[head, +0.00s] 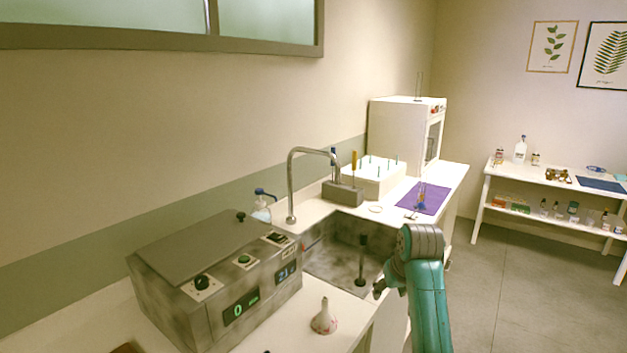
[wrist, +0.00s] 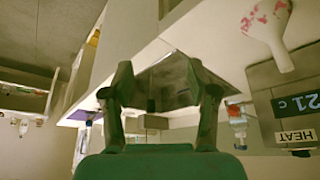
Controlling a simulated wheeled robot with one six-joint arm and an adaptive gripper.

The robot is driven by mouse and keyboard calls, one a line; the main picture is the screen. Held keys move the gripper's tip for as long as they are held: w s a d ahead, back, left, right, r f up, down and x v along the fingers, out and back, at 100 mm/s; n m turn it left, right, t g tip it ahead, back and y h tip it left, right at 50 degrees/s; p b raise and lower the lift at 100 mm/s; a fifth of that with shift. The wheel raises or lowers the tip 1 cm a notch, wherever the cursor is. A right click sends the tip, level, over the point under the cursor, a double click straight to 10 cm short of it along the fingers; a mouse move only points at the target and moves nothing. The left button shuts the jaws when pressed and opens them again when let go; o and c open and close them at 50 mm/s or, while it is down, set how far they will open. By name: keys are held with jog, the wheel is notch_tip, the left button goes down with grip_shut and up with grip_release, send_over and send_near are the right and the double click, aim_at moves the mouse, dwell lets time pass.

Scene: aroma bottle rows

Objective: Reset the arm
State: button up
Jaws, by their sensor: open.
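My green arm stands at the right front of the counter in the head view, with my gripper (head: 379,289) partly hidden at its left, by the sink's right edge. In the wrist view my gripper (wrist: 160,75) is open, its two dark fingers apart with nothing between them. The sink (head: 345,255) lies beyond the fingers; the wrist view (wrist: 165,75) looks upside down. My arm is bent, and its lower part runs out of the head view.
A grey water bath (head: 220,285) with lit displays stands left of the sink. A white, red-marked funnel-like piece (head: 324,318) stands on the front counter. A curved tap (head: 291,180) rises behind the sink. A purple mat (head: 424,198) lies farther right. The floor (head: 510,290) at right is clear.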

jog(key=s+f+t, duration=0.1)
jog(key=s+f, duration=0.1)
jog(key=f, duration=0.4)
jog(key=s+f, duration=0.3)
jog(key=f, duration=0.4)
jog(key=s+f+m+t, duration=0.1)
jog(key=s+f+t, duration=0.1)
jog(key=s+f, duration=0.75)
jog(key=s+f+t, duration=0.2)
jog(key=s+f, duration=0.5)
jog(key=s, duration=0.6)
jog(key=s+r+t, duration=0.2)
jog(key=s+r, duration=0.1)
jog(key=s, duration=1.5)
jog(key=s+r+t, duration=0.2)
jog(key=s+r, duration=1.3)
jog(key=s, duration=0.1)
jog(key=shift+a+r+m+t+h, duration=0.15)
jog(key=shift+a+m+t+h, duration=0.15)
jog(key=shift+t, duration=0.1)
